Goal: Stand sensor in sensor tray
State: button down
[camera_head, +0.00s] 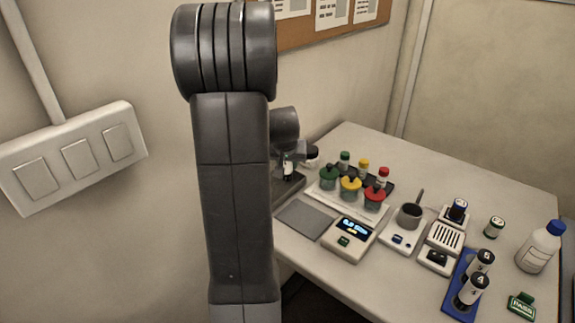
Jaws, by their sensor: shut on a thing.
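My gripper (289,157) is at the table's far left, mostly hidden behind my own arm. It is shut on a small dark-and-white piece (288,171), which I take as the sensor; its shape and tilt are unclear. This piece shows above or at a dark grey tray (287,192); I cannot tell whether they touch. A blue tray (449,303) at the front right holds two upright black-and-white cylinders, marked 5 (481,265) and 4 (472,291). No label shows which tray is the sensor tray.
Colour-lidded jars (350,188) and matching vials (363,167) stand mid-table. A scale (349,240), a cup device (405,231) and a slotted device (443,243) stand in front. A small cylinder (494,228), white bottle (540,248) and green PASS block (521,306) are right. The back right is clear.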

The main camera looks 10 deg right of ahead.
jog(key=shift+f, duration=0.45)
jog(key=shift+f, duration=0.15)
jog(key=c, duration=1.1)
grip_release()
jog(key=shift+r, duration=0.35)
jog(key=v, duration=1.1)
jog(key=shift+r, duration=0.3)
jog(key=shift+s+a, duration=0.15)
